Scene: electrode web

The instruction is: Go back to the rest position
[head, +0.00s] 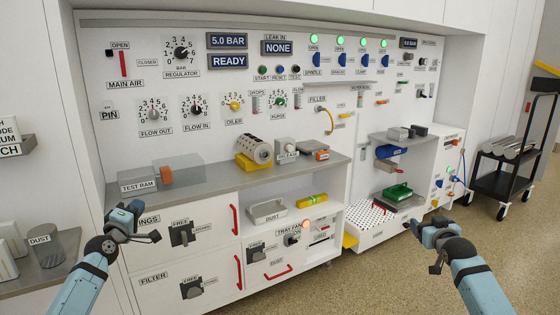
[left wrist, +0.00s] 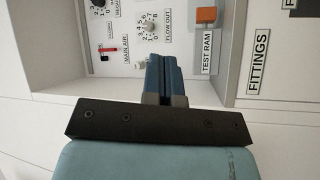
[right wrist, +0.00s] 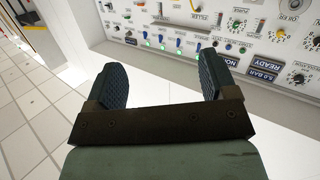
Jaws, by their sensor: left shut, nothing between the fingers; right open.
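My left gripper (head: 132,212) is at the lower left of the head view, in front of the cabinet and below the test ram. In the left wrist view its two fingers (left wrist: 165,75) are together with nothing between them. My right gripper (head: 425,243) is at the lower right of the head view, in front of the right end of the bench. In the right wrist view its fingers (right wrist: 158,82) stand wide apart, with nothing between them. Both grippers look clear of the furniture in the head view.
A grey counter (head: 222,190) carries the test ram (head: 182,176) and a motor-like cylinder (head: 256,150). Red door handles (head: 234,220) face me. A left side shelf holds a dust cup (head: 45,248). A black cart (head: 507,184) stands at right. Open floor (head: 385,275) lies in front.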

